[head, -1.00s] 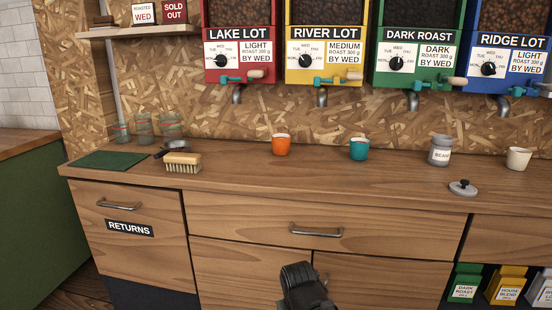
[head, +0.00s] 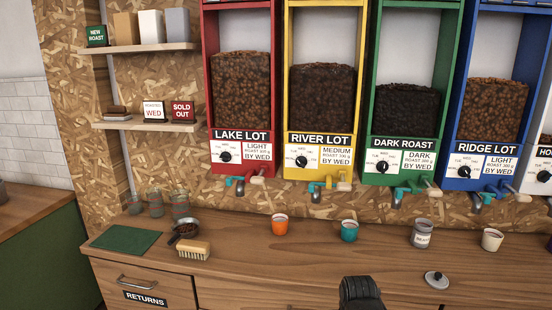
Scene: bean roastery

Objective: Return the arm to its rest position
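My gripper (head: 361,293) shows only as a dark part at the bottom edge of the head view, in front of the wooden counter (head: 262,268). Its fingertips cannot be made out, so I cannot tell whether it is open or shut. Nothing is seen in it. It is apart from the cups and the lid on the counter.
On the counter are a scoop with beans (head: 184,231), a brush (head: 193,250), an orange cup (head: 280,225), a teal cup (head: 349,231), a grey bean jar (head: 421,233), its loose lid (head: 436,280) and a cream cup (head: 491,239). Hoppers with taps hang above.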

